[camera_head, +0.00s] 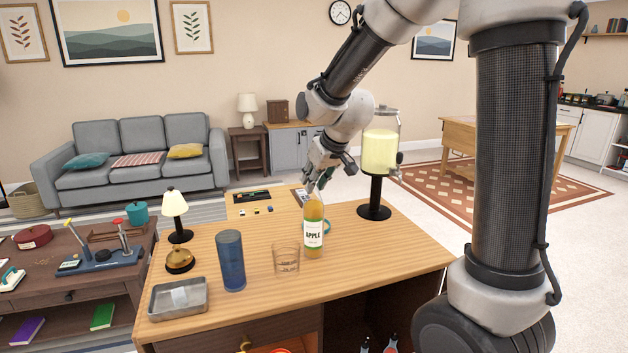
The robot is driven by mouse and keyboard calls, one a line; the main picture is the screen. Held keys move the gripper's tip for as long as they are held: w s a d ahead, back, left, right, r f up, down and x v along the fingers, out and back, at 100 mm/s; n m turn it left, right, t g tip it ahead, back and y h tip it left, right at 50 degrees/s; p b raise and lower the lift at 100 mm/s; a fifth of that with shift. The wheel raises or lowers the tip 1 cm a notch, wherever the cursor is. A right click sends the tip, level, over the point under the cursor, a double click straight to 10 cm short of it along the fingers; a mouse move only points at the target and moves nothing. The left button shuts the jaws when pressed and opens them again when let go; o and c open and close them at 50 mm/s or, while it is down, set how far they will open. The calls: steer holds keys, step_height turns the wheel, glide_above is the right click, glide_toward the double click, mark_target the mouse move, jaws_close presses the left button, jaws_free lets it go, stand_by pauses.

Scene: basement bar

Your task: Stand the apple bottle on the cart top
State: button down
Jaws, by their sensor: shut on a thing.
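The apple bottle (313,236) is amber with a white label reading APPLE. I cannot tell for sure which surface is the cart top.
A clear glass (286,258), blue tumbler (231,261), metal tray (178,298), brass bell (179,260) and small lamp (176,212) stand left of the bottle. A drink dispenser (379,160) stands behind right. The wood's right front is clear.

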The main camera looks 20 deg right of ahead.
steer(key=c, duration=1.6)
jaws_free()
steer(key=shift+f, duration=0.1)
steer(key=o, duration=0.3)
steer(key=shift+o, duration=0.2)
